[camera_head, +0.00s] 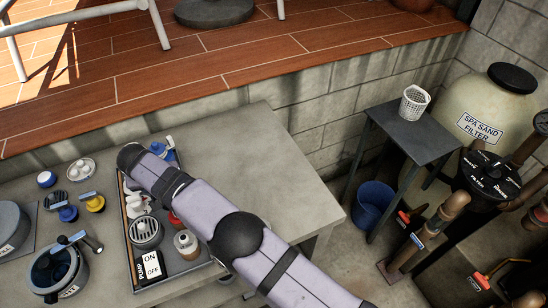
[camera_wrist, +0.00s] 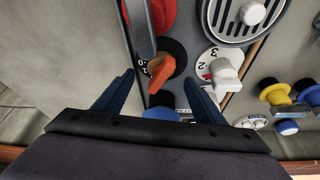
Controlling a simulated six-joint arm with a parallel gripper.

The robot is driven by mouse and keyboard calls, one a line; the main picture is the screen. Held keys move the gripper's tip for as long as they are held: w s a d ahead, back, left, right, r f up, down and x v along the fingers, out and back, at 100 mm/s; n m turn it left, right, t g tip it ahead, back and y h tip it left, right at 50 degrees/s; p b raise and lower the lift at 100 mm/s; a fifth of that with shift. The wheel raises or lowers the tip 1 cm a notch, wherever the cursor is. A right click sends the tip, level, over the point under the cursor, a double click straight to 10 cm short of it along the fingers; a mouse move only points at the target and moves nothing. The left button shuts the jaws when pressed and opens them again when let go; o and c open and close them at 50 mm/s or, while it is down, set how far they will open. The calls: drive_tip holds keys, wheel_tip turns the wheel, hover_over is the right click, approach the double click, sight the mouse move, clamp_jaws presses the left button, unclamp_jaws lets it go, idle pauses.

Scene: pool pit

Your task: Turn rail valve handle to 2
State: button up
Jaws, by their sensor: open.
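In the wrist view, an orange handle (camera_wrist: 160,72) sits on a black round dial with white digits, of which 0 and 1 show at its left. To its right, a white handle (camera_wrist: 226,72) sits on a white dial with a 2 and a 3 and a red patch. I cannot tell which is the rail valve; no legible label names it. My gripper (camera_wrist: 160,78) is open, its dark blue fingers on either side of the orange handle, with no clear contact. In the head view my arm hides the orange handle.
Blue and yellow fittings (camera_head: 94,203) and a dark pot (camera_head: 55,275) stand left. The counter's right part is bare.

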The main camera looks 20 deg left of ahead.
drive_tip(key=shift+d+r+n+y+p, duration=0.15)
drive_tip(key=shift+n+y+p, duration=0.15)
drive_tip(key=shift+n+p, duration=0.5)
drive_tip(key=shift+s+r+n+b, duration=0.1)
drive_tip(key=shift+r+n+b, duration=0.2)
drive_tip(key=shift+b, duration=0.45)
drive_tip(key=w+d+b+v, duration=0.1)
drive_tip(key=b+v, duration=0.2)
drive_tip(key=v, duration=0.4)
drive_tip(key=w+d+r+m+p, duration=0.1)
drive_tip(key=w+d, duration=0.3)
drive_tip(key=d, duration=0.4)
drive_tip(key=w+d+r+m+h+p, duration=0.1)
drive_tip(key=w+d, duration=0.4)
drive_tip(key=d, duration=0.4)
drive_tip(key=w+d+r+m+g+h+p, duration=0.1)
drive_tip(key=w+d, duration=0.3)
drive_tip(key=d, duration=0.4)
drive_tip(key=shift+w+d, duration=0.2)
drive_tip(key=shift+d, duration=0.15)
